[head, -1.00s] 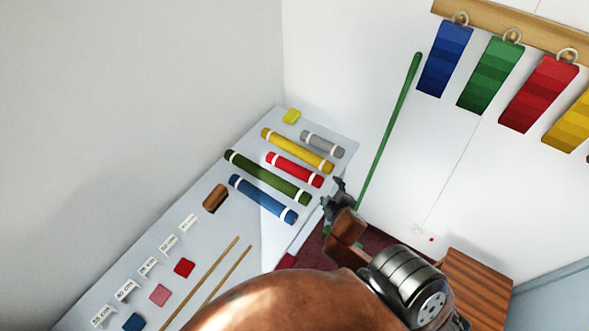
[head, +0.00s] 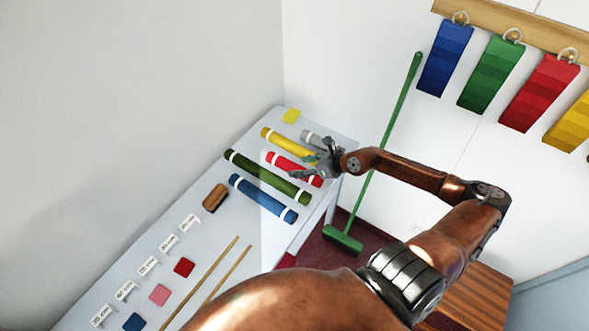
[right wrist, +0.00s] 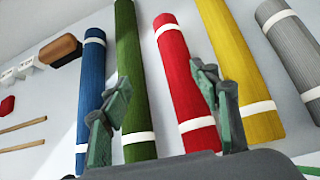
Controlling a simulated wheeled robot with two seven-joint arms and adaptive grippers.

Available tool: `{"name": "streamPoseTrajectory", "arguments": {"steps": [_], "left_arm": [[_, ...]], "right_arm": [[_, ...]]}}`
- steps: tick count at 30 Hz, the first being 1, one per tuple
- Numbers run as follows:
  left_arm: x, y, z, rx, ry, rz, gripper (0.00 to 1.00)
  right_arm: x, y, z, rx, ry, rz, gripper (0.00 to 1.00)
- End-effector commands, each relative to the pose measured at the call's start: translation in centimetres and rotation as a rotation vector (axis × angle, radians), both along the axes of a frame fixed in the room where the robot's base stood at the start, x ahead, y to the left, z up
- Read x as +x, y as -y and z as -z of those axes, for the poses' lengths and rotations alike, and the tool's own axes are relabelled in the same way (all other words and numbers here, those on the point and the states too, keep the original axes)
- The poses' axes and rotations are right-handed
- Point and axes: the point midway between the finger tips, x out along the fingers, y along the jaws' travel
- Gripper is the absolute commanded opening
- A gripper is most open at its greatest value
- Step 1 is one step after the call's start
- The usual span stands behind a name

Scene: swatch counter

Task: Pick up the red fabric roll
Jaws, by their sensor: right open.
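The red fabric roll (head: 281,163) lies on the counter between the yellow roll (head: 278,141) and the green roll (head: 262,176). It has a white band near each end. My right gripper (head: 314,160) is open and empty over the right end of the red roll and hides part of it in the head view. In the right wrist view the red roll (right wrist: 179,75) runs up between the two fingers (right wrist: 160,105), nearer the right one. The right finger overlaps the roll's right edge. My left gripper is not in view.
A blue roll (head: 257,196) and a grey roll (head: 311,136) lie on the same counter (head: 228,230). A brown block (head: 215,198), swatches, label cards and two thin sticks lie toward the near end. A green broom (head: 389,130) leans on the wall beside the counter.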

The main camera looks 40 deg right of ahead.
Motion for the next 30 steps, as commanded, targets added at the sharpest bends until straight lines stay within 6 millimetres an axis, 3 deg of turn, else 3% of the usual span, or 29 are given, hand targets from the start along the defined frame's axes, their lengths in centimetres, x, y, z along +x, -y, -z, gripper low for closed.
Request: {"name": "streamPoseTrajectory", "arguments": {"steps": [3,6,24,30], "left_arm": [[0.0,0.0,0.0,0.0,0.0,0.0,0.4],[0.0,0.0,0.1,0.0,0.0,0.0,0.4],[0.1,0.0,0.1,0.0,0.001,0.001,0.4],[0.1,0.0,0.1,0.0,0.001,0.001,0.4]], "right_arm": [[-0.6,2.1,1.1,-0.109,-0.057,-0.041,0.56],[-0.4,2.6,1.7,-0.135,-0.073,-0.051,0.56],[4.5,0.9,5.9,-0.13,-0.071,-0.049,0.56],[4.9,0.8,6.4,-0.131,-0.072,-0.05,0.56]]}}
